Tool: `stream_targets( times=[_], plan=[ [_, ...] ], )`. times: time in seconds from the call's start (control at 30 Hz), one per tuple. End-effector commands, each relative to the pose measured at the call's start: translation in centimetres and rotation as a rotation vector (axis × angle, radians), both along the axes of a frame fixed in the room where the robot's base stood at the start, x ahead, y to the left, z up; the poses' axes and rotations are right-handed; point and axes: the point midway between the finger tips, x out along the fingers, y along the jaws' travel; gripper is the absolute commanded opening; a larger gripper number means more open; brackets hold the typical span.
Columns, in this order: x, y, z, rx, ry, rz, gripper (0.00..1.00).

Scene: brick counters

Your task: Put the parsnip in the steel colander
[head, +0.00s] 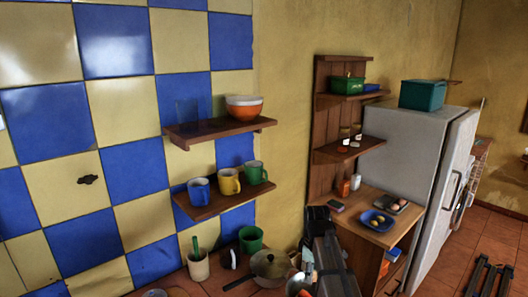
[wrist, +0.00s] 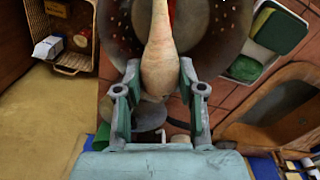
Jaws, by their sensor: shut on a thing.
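In the wrist view my gripper (wrist: 159,82) is shut on the parsnip (wrist: 160,52), a pale tapered root held between the two fingers. Its thick end is near the fingers and its narrow part points to the top edge of the picture. The steel colander (wrist: 218,48), a dark grey bowl with small holes, lies behind the parsnip at the top. The parsnip overlaps the colander in this view; I cannot tell whether they touch. Something red shows beside the parsnip in the colander. I cannot make out the parsnip or the colander clearly in the head view.
In the wrist view a wicker basket (wrist: 72,62) with packages is at upper left, a green-and-white container (wrist: 278,28) at upper right, and a wooden tray (wrist: 235,132) at lower right. In the head view a lidded pan (head: 270,264) stands below the mug shelf (head: 222,202).

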Motion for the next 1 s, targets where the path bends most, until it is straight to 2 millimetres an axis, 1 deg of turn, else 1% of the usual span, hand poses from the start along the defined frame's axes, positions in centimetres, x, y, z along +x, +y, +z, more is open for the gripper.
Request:
stream_targets(
  times=[0.03,0.1,0.3,0.67,0.7,0.73,0.77,1.0],
  plan=[
    [0.0,0.0,-1.0,0.000,0.000,0.000,0.05],
    [0.0,0.0,-1.8,0.000,0.001,-0.001,0.05],
    [0.0,0.0,-3.3,0.000,0.000,-0.001,0.05],
    [0.0,0.0,-3.5,0.000,0.000,-0.001,0.05],
    [0.0,0.0,-3.5,0.000,0.000,-0.001,0.53],
    [0.0,0.0,-3.5,0.000,0.000,-0.001,0.64],
    [0.0,0.0,-3.5,0.000,0.000,-0.001,0.68],
    [0.0,0.0,-3.5,0.000,0.000,-0.001,0.68]
  ],
)
